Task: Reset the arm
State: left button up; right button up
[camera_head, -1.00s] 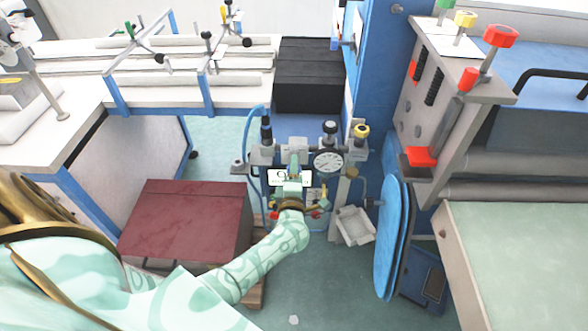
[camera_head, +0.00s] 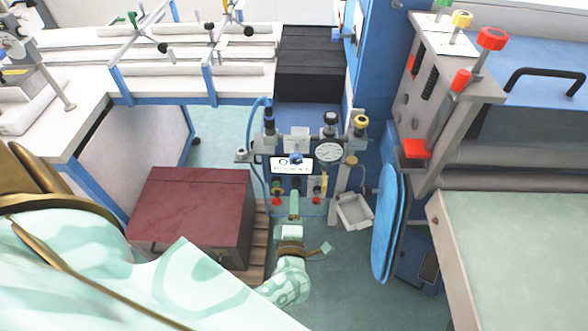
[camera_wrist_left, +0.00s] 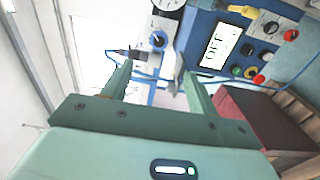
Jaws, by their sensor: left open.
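My left arm comes in from the lower left in the head view. My left gripper (camera_head: 300,212) is in front of the lower part of the blue control panel (camera_head: 312,206). In the left wrist view its two fingers (camera_wrist_left: 158,88) are apart with nothing between them. The panel carries a gauge (camera_head: 328,152), knobs, buttons and a white display (camera_head: 291,165). The display reads "OFF" in the left wrist view (camera_wrist_left: 221,45). I cannot tell the exact gap between the fingers and the panel. My right gripper is out of view.
A dark red box (camera_head: 190,208) stands on a wooden pallet left of my arm. A blue round-ended board (camera_head: 391,225) and a pale green table (camera_head: 520,250) are to the right. A small white tray (camera_head: 354,212) hangs beside the panel. Green floor shows below.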

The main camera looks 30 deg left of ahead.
pick_arm(q)
jog(key=s+d+f+m+g+h, duration=0.3)
jog(key=s+f+m+h, duration=0.2)
jog(key=s+f+m, duration=0.45)
jog(key=s+d+f+m+g+h, duration=0.3)
jog(key=s+f+m+h, duration=0.3)
jog(key=f+m, duration=0.55)
jog(key=s+a+f+m+g, duration=0.2)
jog(key=s+f+g, duration=0.1)
jog(key=s, duration=0.4)
jog(key=s+a+f+m+g+y, duration=0.1)
jog(key=s+a+f+m+g, duration=0.1)
jog(key=s, duration=0.6)
jog(key=s+a+f+m+g, duration=0.2)
jog(key=s+f+g, duration=0.1)
jog(key=s, duration=0.5)
jog(key=shift+a+f+m+g+y, duration=0.3)
jog(key=shift+a+f+m+y, duration=0.1)
jog(key=shift+f, duration=0.2)
jog(key=shift+w, duration=0.1)
